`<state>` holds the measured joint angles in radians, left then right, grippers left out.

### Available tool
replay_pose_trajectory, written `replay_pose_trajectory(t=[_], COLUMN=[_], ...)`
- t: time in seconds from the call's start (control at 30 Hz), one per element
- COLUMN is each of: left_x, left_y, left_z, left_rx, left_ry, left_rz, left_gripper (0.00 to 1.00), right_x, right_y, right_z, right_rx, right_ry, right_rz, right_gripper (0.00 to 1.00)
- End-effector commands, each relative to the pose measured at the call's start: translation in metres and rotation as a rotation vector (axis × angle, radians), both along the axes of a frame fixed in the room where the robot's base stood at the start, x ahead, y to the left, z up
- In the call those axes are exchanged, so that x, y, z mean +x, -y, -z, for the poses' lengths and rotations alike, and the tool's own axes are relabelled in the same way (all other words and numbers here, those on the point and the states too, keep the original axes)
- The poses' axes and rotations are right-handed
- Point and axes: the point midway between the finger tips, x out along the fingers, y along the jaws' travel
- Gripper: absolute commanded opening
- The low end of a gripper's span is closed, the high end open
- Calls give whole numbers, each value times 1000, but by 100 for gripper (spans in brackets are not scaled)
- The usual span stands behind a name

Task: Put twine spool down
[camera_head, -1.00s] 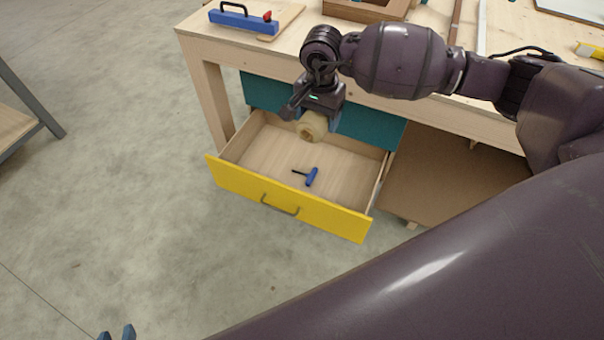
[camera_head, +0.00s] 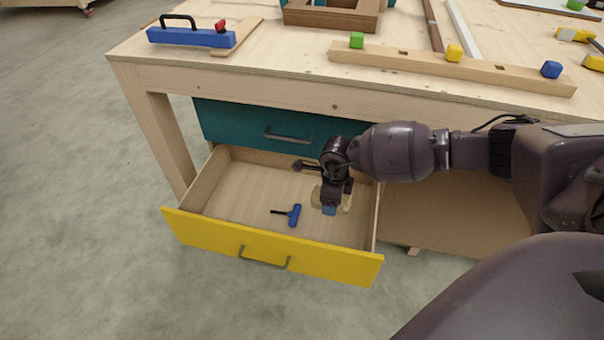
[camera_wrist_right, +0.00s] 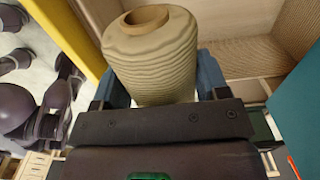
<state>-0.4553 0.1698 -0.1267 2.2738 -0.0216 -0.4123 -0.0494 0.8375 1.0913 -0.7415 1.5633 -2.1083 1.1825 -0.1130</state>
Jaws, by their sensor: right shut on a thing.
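The twine spool (camera_head: 317,197) is a tan roll, mostly hidden behind my right gripper (camera_head: 330,206) in the head view. The right wrist view shows the spool (camera_wrist_right: 150,60) large, with an open core end, between the blue fingers of the right gripper (camera_wrist_right: 160,88). That gripper is shut on it. Gripper and spool are inside the right part of the open yellow-fronted drawer (camera_head: 225,234). I cannot tell whether the spool touches the drawer floor. My left gripper is not in view.
A blue T-shaped tool (camera_head: 294,215) lies on the drawer floor, left of the spool. A shut teal drawer (camera_head: 235,125) is above, under the wooden workbench (camera_head: 290,82). The left part of the drawer floor is clear. A brown shelf panel (camera_head: 450,225) lies to the right.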

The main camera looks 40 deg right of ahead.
Motion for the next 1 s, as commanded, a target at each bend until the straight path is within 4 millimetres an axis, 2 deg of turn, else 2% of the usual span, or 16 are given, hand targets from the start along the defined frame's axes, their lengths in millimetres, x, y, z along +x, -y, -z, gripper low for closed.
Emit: replay_pose_trajectory(t=[0.03,0.1,0.5,0.63,0.87,1.0], left_x=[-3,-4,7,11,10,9], left_y=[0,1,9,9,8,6], left_z=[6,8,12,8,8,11], left_rx=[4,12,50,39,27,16], left_ry=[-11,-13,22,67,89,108], left_rz=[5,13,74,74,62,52], left_gripper=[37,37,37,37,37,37], right_x=[-3,-4,-5,-4,-2,-4], right_y=[-1,-1,-1,-2,-1,-2], right_z=[16,33,120,139,152,173], right_rx=[2,3,2,2,1,2], right_ry=[-11,-14,-16,-12,-6,-11], right_rz=[0,1,-2,-3,-3,-4], right_gripper=[41,41,41,41,41,41])
